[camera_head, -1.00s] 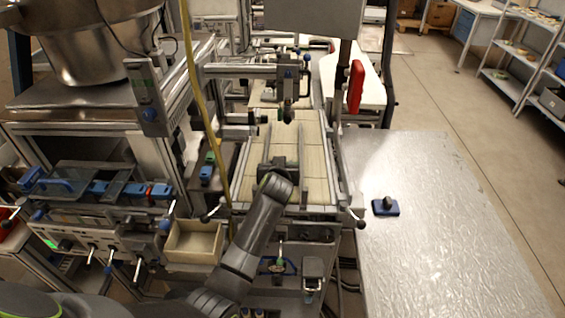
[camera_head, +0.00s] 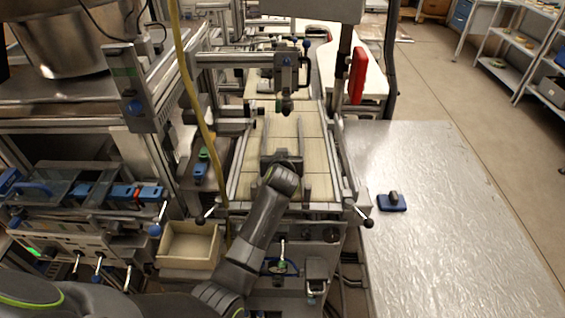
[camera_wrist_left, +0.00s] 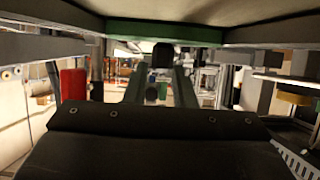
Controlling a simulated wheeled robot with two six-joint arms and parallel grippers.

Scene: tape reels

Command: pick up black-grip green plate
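My left gripper (camera_head: 283,122) reaches forward over the pale tiled bed of the machine in the head view. Its two long grey fingers are spread with nothing visible between them; they also show in the left wrist view (camera_wrist_left: 160,72). A small green piece with dark parts (camera_head: 204,154) sits left of the bed, clear of the gripper, and may be the black-grip green plate; I cannot be sure. In the wrist view a green strip (camera_wrist_left: 165,33) crosses the top, with a black block (camera_wrist_left: 163,55) below it; whether they are the plate is unclear. My right gripper is not in view.
A blue plate with a dark grip (camera_head: 392,202) lies on the otherwise clear metal table (camera_head: 450,250) at right. A cream bin (camera_head: 188,246) stands in front left of the bed. Metal frame posts and a yellow hose (camera_head: 186,90) flank the bed.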

